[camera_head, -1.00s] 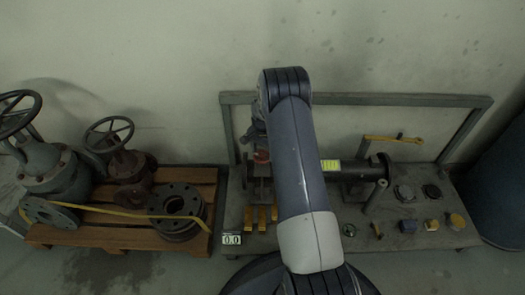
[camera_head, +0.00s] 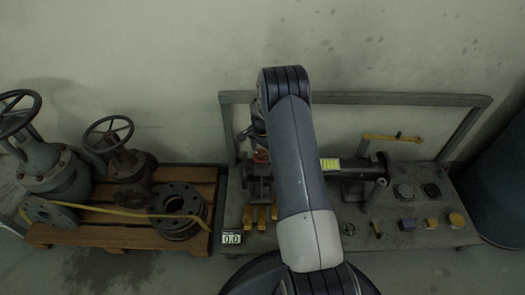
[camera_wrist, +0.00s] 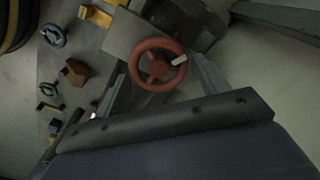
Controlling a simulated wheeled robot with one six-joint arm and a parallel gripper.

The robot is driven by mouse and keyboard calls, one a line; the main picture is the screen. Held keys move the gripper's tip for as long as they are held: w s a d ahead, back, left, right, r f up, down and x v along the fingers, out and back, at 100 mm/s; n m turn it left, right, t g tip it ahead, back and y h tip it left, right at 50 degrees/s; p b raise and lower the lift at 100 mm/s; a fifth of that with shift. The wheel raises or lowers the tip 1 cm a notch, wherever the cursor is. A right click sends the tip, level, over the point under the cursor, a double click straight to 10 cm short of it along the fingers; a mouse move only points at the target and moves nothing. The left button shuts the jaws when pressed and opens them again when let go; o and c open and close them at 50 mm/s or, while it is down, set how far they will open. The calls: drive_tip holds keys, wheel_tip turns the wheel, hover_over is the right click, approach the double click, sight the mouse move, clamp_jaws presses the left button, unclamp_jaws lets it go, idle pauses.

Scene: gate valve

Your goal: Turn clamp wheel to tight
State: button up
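The red clamp wheel (camera_wrist: 157,68) is a small spoked handwheel with a pale mark on its right side, beside a dark pipe body in the wrist view. In the head view, a small part of the red wheel (camera_head: 261,156) shows left of my arm. My gripper (camera_wrist: 163,82) is open. One finger is left of the wheel and one is right of it. I cannot tell whether either finger touches the rim. In the head view my arm hides most of the gripper and part of the pipe (camera_head: 400,171).
The pipe lies on a grey bench (camera_head: 400,240) with a raised back frame (camera_head: 400,99). A yellow-handled tool (camera_head: 393,138) and several small parts are at the right. A small display (camera_head: 231,239) reads 0.0. A wooden pallet (camera_head: 90,237) with large valves stands left.

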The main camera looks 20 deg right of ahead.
sight(262, 154)
drive_tip(key=shift+o, duration=1.4)
wheel_tip(262, 154, up, 11)
drive_tip(key=p, duration=0.3)
drive_tip(key=shift+f, duration=0.15)
wheel_tip(262, 154, down, 11)
drive_tip(key=b, duration=0.3)
